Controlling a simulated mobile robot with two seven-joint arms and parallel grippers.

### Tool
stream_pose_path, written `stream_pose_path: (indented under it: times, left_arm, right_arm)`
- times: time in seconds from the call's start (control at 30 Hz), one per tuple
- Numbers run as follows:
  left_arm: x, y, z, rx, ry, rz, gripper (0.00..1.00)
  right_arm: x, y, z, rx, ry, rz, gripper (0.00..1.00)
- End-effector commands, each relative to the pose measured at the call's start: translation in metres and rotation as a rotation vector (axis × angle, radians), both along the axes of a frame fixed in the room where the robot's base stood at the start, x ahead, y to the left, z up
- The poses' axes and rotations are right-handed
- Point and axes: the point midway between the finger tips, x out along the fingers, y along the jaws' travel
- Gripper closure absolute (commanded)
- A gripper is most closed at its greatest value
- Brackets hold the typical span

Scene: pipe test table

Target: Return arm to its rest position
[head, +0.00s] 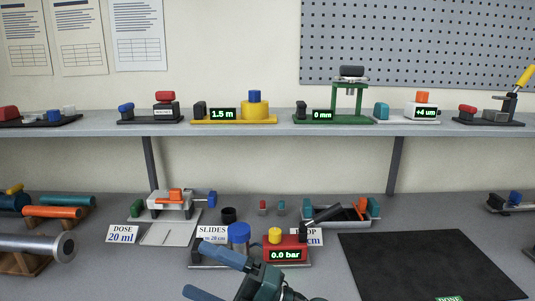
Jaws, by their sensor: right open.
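My right gripper (196,269) comes in at the bottom middle. Its two blue fingers stand apart and point left, with nothing seen between them. The gripper is in front of the device with the red block (285,248) that reads 0.0 bar, and partly hides its base. I cannot tell whether they touch. My left gripper does not show.
A black mat (432,268) lies clear at the right. A steel pipe (30,247) rests on a wooden stand at the left, with orange and blue pipes behind. A grey tray (342,213) stands behind the red block. A shelf (290,129) with several devices crosses above.

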Motion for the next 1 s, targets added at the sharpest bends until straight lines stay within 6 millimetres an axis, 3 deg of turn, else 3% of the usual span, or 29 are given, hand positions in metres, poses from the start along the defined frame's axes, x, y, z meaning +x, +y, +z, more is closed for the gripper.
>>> stream_pose_path:
  times: [0.13, 0.27, 0.4, 0.5, 0.6, 0.7, 0.8, 1.0]
  left_arm:
    - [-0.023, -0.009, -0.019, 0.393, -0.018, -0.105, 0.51]
    - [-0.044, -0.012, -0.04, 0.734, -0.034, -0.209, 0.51]
    - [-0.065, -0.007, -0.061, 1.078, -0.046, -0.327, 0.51]
    - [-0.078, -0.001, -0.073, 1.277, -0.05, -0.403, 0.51]
    - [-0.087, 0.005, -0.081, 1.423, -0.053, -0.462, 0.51]
    - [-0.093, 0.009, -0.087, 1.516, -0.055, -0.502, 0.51]
    - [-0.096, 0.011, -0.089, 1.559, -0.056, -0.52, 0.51]
    - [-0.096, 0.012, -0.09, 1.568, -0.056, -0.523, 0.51]
  right_arm:
    - [0.018, -0.061, -0.04, 0.241, 0.429, -0.246, 0.18]
    - [0.016, -0.121, -0.105, 0.381, 0.812, -0.468, 0.18]
    - [-0.019, -0.179, -0.186, 0.469, 1.213, -0.684, 0.18]
    - [-0.057, -0.207, -0.232, 0.494, 1.446, -0.799, 0.18]
    - [-0.093, -0.224, -0.263, 0.503, 1.623, -0.878, 0.18]
    - [-0.117, -0.234, -0.28, 0.506, 1.733, -0.922, 0.18]
    - [-0.13, -0.237, -0.288, 0.505, 1.786, -0.942, 0.18]
    - [-0.132, -0.238, -0.29, 0.505, 1.796, -0.946, 0.18]
